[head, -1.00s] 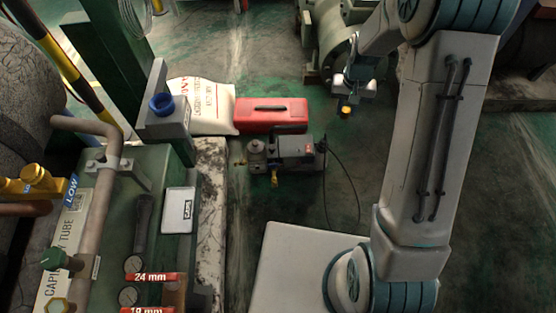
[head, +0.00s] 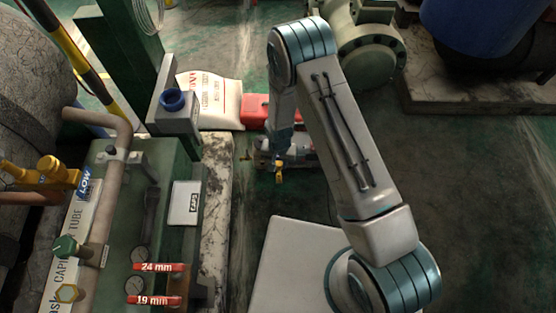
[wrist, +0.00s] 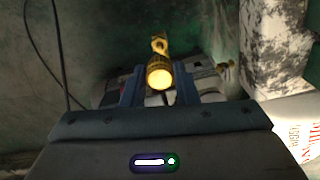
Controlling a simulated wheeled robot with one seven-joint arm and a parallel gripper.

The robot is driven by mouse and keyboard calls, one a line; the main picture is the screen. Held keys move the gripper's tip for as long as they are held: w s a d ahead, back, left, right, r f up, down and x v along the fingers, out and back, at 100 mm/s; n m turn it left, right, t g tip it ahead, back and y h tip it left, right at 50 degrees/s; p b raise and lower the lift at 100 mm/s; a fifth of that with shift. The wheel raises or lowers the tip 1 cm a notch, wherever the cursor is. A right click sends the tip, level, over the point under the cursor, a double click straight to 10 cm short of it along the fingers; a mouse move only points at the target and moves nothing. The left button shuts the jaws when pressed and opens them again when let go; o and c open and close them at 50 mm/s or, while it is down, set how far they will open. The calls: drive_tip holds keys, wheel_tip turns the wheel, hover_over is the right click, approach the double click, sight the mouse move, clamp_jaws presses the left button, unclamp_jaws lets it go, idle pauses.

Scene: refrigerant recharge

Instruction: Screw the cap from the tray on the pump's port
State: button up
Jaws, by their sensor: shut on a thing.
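The brass-yellow cap (wrist: 160,77) is between my gripper's two blue-grey fingers (wrist: 160,90) in the wrist view, its round face towards the camera. The pump's yellow port (wrist: 159,45) shows just beyond it, nearly in line. I cannot tell whether cap and port touch. In the head view my gripper (head: 284,152) is low at the pump (head: 262,158) and hides much of it. A yellow piece (head: 279,174) shows just below the gripper there; I cannot tell whether it is cap or port. A white tray with a dark label (head: 184,203) lies on the green bench.
A red toolbox (head: 256,110) and a white sack (head: 213,100) stand behind the pump. The green bench with pipes (head: 120,175) is at the left. A dark cable (wrist: 60,50) runs at the wrist view's left. The floor to the right is largely open.

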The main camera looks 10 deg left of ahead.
sight(279, 174)
drive_tip(key=shift+f+b, duration=1.4)
drive_tip(key=shift+f, duration=1.1)
drive_tip(key=shift+f+b, duration=1)
drive_tip(key=shift+f, duration=0.05)
drive_tip(key=m, duration=0.3)
drive_tip(key=shift+m, duration=0.3)
drive_tip(key=m, duration=0.3)
drive_tip(key=shift+m, duration=0.3)
